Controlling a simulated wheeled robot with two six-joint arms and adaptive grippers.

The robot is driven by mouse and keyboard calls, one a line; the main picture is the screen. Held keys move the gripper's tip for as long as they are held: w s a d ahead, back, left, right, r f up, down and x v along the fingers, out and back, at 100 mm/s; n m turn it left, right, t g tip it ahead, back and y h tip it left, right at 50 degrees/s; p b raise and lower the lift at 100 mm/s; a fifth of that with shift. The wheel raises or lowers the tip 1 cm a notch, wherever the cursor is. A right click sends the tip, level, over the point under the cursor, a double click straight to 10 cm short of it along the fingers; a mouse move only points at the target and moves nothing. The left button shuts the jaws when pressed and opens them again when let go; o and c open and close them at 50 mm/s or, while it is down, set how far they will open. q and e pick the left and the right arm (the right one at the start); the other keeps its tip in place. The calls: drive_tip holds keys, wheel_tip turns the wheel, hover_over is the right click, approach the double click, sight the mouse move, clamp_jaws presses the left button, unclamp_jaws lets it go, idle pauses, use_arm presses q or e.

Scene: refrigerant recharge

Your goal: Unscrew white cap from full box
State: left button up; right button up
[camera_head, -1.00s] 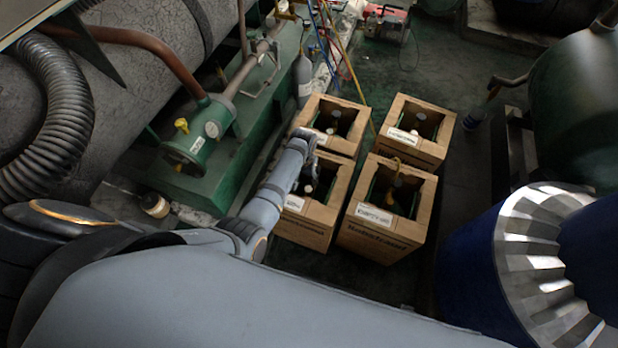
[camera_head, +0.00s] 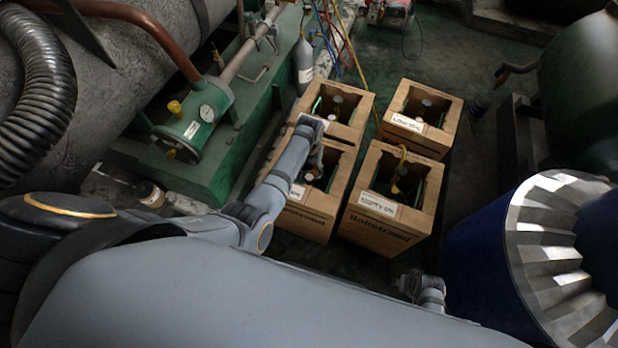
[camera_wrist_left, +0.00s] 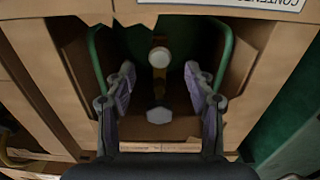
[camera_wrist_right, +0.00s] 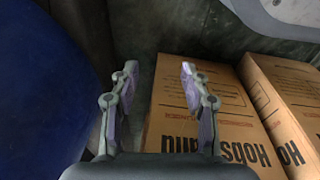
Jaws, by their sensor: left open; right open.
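The front-left cardboard box (camera_head: 303,217) holds a green cylinder with a round white cap (camera_wrist_left: 159,57), which also shows in the head view (camera_head: 308,178). My left gripper (camera_wrist_left: 160,72) is open over this box. The cap appears between and just beyond its fingertips, with no contact visible. A pale hexagonal piece (camera_wrist_left: 159,115) lies lower between the fingers. The box's label is partly hidden by my left arm, and I cannot read it as full. My right gripper (camera_wrist_right: 158,72) is open and empty, above floor and box sides in the right wrist view.
Three more open boxes stand close by: front right (camera_head: 385,225), back right (camera_head: 425,110) labelled low, and back left (camera_head: 345,130). A blue drum-like machine (camera_head: 480,245) stands at right. Dark floor lies between.

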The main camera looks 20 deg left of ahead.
sight(309, 177)
use_arm(q)
wheel_tip(309, 177, down, 4)
drive_tip(key=b, duration=0.4)
drive_tip(key=shift+r, duration=0.2)
drive_tip(key=shift+f+b, duration=0.85)
drive_tip(key=shift+b, duration=0.15)
drive_tip(key=shift+r, duration=0.15)
drive_tip(key=shift+p, duration=0.45)
use_arm(e)
drive_tip(key=w+a+r+y, duration=0.1)
drive_tip(key=a+r, duration=0.3)
drive_tip(key=r, duration=0.9)
drive_tip(key=shift+w+r, duration=0.3)
drive_tip(key=shift+w, duration=0.2)
use_arm(q)
clamp_jaws()
